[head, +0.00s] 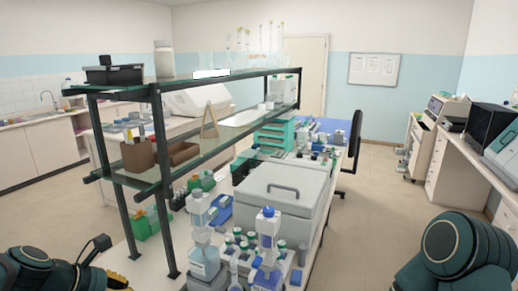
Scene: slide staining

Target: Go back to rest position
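My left arm comes in at the bottom left corner in dark green. A black jointed part, seemingly of my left gripper (97,247), shows beside it, with a yellow piece below, cut by the frame edge. Its fingertips are not clear, so I cannot tell if it is open or shut. It appears to be left of the shelf's front leg. My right arm shows only as a dark green link at the bottom right corner. My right gripper is outside the picture.
A bench with a two-tier glass shelf (215,143) on dark posts stands ahead. Reagent bottles (204,255) crowd its near end, beside a grey lidded box (283,192). A black chair (352,140) stands behind. Open floor (368,210) lies to the right.

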